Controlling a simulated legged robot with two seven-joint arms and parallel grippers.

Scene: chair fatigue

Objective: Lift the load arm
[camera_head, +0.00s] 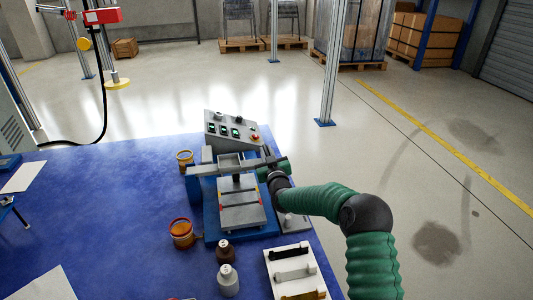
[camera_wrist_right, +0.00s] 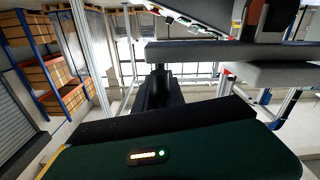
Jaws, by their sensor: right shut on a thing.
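The load arm (camera_head: 220,168) is a grey bar that lies across the top of a small test machine with a blue base (camera_head: 212,222). A grey plate (camera_head: 240,208) with red and yellow marks lies below and in front of it. My right gripper (camera_head: 270,169) comes in from the right and is shut on the load arm at its right end. The exact contact is partly hidden by the gripper. In the right wrist view, grey bars of the machine (camera_wrist_right: 225,52) cross close above my dark gripper parts. My left gripper is not in view.
A control box (camera_head: 232,130) with green displays and a red button stands behind the machine. Two bottles (camera_head: 228,282) (camera_head: 225,251) and a white sample tray (camera_head: 272,267) are in front. The blue tabletop (camera_head: 110,205) is largely clear on the left.

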